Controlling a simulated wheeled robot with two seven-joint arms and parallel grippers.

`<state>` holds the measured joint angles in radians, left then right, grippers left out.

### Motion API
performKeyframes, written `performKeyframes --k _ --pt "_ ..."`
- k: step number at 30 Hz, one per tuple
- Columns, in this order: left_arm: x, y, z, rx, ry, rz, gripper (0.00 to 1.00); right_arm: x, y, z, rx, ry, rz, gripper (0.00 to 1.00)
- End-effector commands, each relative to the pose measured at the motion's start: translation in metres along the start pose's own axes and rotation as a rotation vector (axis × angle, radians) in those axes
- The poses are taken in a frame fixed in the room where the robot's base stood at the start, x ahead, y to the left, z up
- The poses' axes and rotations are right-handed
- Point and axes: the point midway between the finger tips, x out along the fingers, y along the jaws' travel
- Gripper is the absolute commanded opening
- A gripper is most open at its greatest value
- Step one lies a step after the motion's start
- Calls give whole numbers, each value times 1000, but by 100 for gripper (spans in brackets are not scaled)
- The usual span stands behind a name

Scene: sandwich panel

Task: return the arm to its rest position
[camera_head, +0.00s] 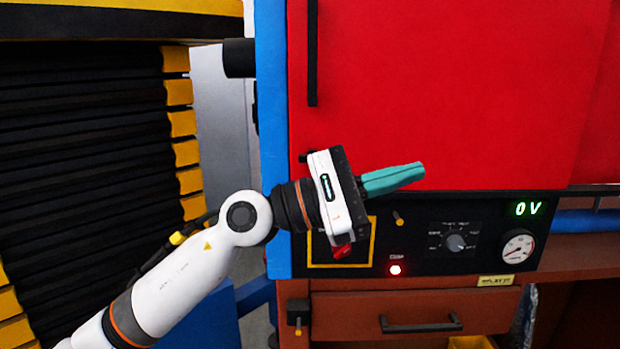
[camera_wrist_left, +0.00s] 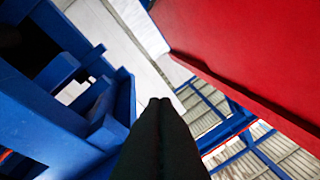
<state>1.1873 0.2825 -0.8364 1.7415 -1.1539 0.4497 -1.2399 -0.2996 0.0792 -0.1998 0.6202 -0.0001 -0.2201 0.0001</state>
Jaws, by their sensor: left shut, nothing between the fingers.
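My left arm (camera_head: 178,285) comes in from the lower left in the head view. Its gripper (camera_head: 420,171) is raised in front of the panel, with teal fingers together and pointing right. Nothing is between the fingers. In the left wrist view the gripper (camera_wrist_left: 160,102) shows as dark fingers side by side, closed and empty, pointing up the picture. The right gripper is in neither view.
Behind the gripper stands a red cabinet door (camera_head: 450,90) with a blue frame (camera_head: 272,140). A brown drawer (camera_head: 350,310) lies beneath.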

Motion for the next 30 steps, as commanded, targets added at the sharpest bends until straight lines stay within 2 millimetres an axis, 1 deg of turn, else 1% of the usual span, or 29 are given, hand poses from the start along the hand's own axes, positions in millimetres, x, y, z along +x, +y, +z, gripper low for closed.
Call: performKeyframes --k 1,2,4,5,7,8,9,11,12,13,14,15,17,18,20,21,23,24,25,26,27,29,30 --pt "-11 -1 3 -161 77 -93 0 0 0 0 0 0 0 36" --pt "-18 -4 4 -259 124 -152 0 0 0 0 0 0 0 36" --pt "-41 -14 11 -486 230 -293 0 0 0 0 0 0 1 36" --pt "-52 -18 16 -583 274 -355 0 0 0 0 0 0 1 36" --pt "-83 -26 32 -804 375 -504 0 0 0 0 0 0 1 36" --pt "-97 -28 41 -899 418 -569 0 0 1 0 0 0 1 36" --pt "-117 -29 54 -1024 476 -656 0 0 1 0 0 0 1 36" --pt "-150 -27 78 -1204 561 -795 0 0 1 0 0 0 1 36" --pt "-172 -22 95 -1321 618 -889 0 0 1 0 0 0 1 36" --pt "-189 -17 108 -1406 661 -963 0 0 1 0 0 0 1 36" --pt "-207 -10 122 -1488 705 -1037 0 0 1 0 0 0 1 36" --pt "-229 2 140 -1591 762 -1137 0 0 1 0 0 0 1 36" --pt "-261 24 164 -1730 845 -1286 0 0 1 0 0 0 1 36" --pt "-282 41 179 -1813 899 -1388 0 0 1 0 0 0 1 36" --pt "-311 71 200 -1924 980 -1544 0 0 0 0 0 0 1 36" --pt "-328 94 211 -1990 1035 -1650 0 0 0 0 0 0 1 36" --pt "-354 130 225 -2072 1116 -1814 0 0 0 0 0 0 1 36" --pt "-369 155 232 -2116 1170 -1927 0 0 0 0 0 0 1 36" --pt "-380 174 236 2094 -1182 1966 0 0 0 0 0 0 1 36" --pt "-389 194 238 2007 -1156 1945 0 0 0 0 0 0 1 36" --pt "-400 217 240 1901 -1128 1917 0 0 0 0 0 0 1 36" --pt "-414 249 240 1760 -1089 1884 0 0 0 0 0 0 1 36" --pt "-420 269 238 1678 -1065 1864 0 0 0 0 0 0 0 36"
